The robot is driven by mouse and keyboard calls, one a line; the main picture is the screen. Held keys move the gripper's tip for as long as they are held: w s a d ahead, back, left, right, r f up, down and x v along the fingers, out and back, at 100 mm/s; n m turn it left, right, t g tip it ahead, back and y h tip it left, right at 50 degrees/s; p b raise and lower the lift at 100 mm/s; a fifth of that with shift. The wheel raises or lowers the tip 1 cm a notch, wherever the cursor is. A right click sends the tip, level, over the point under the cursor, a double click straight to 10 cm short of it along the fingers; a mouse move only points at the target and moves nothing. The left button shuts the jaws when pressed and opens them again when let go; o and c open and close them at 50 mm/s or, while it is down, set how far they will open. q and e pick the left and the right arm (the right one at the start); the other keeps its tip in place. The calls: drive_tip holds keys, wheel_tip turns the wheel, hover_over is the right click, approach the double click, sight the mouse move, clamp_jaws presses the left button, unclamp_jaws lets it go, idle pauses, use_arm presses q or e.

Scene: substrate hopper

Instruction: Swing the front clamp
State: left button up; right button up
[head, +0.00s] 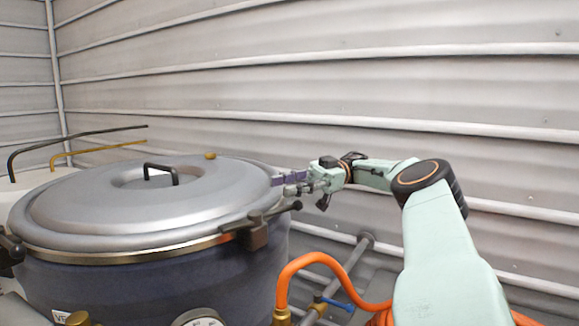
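A dark blue-grey pot (150,292) with a wide domed grey lid (120,215) fills the left side of the head view. A dark clamp (255,232) sits on its front right rim, with a lever ending in a black knob pointing right. Another dark clamp (10,250) is cut off at the left edge. My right gripper (284,184) reaches in from the right at the lid's right edge, a little above and behind the lever knob. It looks empty; its fingers are small and partly overlap, so their opening is unclear. My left gripper is out of view.
An orange hose (318,258) and a blue-handled valve (335,303) lie right of the pot. A gauge (198,318) is at the bottom. The lid has a black handle (160,172). A corrugated grey wall (330,90) closes off the back.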

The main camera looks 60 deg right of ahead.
wheel_tip(320, 180, up, 4)
drive_tip(key=shift+w+f, duration=0.15)
drive_tip(key=shift+s+r, duration=0.2)
drive_tip(key=shift+r, duration=0.2)
drive_tip(key=shift+c, duration=0.2)
